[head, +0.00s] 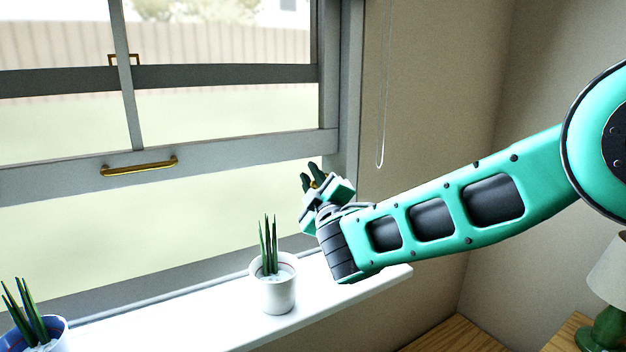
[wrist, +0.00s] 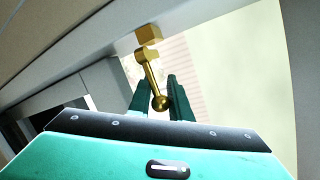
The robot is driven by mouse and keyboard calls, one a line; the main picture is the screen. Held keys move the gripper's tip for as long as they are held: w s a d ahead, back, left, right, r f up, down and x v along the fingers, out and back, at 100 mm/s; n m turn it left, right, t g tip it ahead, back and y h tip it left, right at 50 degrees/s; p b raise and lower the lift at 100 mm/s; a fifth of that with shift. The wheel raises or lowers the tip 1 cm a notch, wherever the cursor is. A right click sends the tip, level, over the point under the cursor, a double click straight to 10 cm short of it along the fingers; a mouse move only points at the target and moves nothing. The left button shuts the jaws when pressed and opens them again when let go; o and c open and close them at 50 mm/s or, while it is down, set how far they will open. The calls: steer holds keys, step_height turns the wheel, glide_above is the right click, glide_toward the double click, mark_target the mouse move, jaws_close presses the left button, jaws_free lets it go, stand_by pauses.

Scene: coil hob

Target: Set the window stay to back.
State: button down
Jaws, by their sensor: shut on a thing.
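The window stay (wrist: 152,75) is a small brass lever with a ball end. It hangs from a brass block (wrist: 148,34) under a pale window rail, seen in the wrist view. My gripper (head: 314,180) is at the right side of the window, just below the lower sash, in the head view. Its two dark green fingers stand on either side of the lever near the ball, and it is shut on the stay. In the head view only a speck of brass shows between the fingers; the rest of the stay is hidden.
A white sill (head: 340,290) runs below my arm. A white pot with a spiky plant (head: 275,290) stands on it, left of my gripper, and a blue pot (head: 52,335) further left. A brass handle (head: 139,167) is on the sash. A looped cord (head: 380,155) hangs at the right.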

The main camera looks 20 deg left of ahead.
mark_target(313, 183)
steer(key=shift+s+d+f+n+g+y, duration=0.1)
steer(key=shift+s+n+g+y, duration=0.1)
steer(key=shift+n+g+y, duration=0.25)
steer(key=shift+s+d+f+n+g+y, duration=0.15)
steer(key=shift+s+n+g+y, duration=0.25)
steer(key=shift+n+g+y, duration=0.75)
steer(key=shift+s+d+r+n+g+y, duration=0.1)
steer(key=shift+s+d+n+g+y, duration=0.45)
steer(key=shift+g, duration=0.85)
steer(key=shift+s+a+f+n+g+y, duration=0.1)
steer(key=shift+s+n+g+y, duration=0.1)
steer(key=shift+n+g+y, duration=0.95)
steer(key=n+g, duration=0.1)
steer(key=g, duration=0.1)
steer(key=d+n+g+y, duration=0.1)
steer(key=s+g, duration=0.1)
steer(key=g, duration=0.1)
steer(key=shift+d+n+g+y, duration=0.25)
steer(key=shift+n+g+y, duration=0.1)
steer(key=shift+n+y, duration=0.05)
steer(key=shift+s+d+n+g, duration=0.15)
steer(key=shift+d+n+g, duration=0.15)
steer(key=shift+n+g, duration=0.6)
steer(key=shift+s+d+n+g, duration=0.1)
steer(key=shift+d+n+g, duration=0.2)
steer(key=shift+g, duration=1.15)
steer(key=shift+s+d+n+g, duration=0.15)
steer(key=shift+d+n+g, duration=0.1)
steer(key=shift+n+g, duration=0.7)
steer(key=shift+g, duration=0.4)
